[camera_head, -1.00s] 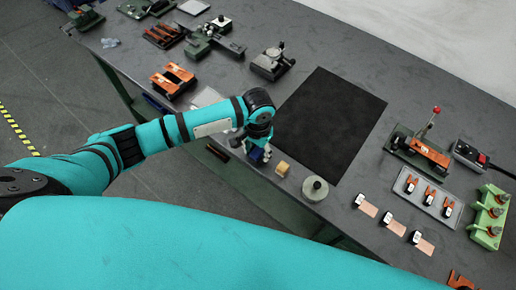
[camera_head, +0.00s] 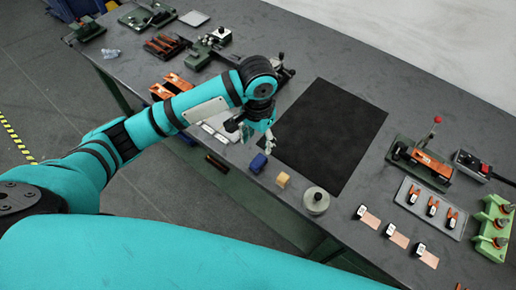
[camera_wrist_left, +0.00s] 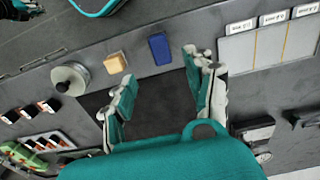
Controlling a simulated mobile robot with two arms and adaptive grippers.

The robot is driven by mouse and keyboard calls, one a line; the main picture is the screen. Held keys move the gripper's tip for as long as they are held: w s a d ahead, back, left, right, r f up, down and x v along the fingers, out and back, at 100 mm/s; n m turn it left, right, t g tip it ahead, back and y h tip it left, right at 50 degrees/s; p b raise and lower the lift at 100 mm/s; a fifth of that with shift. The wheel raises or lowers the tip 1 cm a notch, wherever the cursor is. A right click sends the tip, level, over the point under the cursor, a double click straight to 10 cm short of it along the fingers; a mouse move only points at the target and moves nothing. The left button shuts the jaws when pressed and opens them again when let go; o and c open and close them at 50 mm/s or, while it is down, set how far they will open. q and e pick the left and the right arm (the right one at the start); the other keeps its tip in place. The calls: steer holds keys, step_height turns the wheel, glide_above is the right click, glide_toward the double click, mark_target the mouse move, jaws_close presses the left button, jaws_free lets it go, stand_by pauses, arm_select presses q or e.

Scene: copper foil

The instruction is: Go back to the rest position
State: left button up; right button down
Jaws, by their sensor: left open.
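My left gripper (camera_head: 262,138) is open and empty above the table's front part, by the near left edge of the black mat (camera_head: 325,135). In the left wrist view its two fingers (camera_wrist_left: 163,98) are spread apart with bare mat between them. A blue block (camera_head: 258,163) stands on the table just below the gripper, apart from it. The block also shows in the left wrist view (camera_wrist_left: 160,48), beyond the fingertips.
A yellow block (camera_head: 283,180) and a round metal weight (camera_head: 316,200) stand right of the blue block. Copper foil pieces (camera_head: 397,241), a grey tray (camera_head: 430,208), a green holder (camera_head: 493,228) and a red-knobbed lever device (camera_head: 421,160) lie further right. Orange-and-dark fixtures stand left.

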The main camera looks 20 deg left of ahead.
arm_select(q)
steer(key=shift+r, duration=0.5)
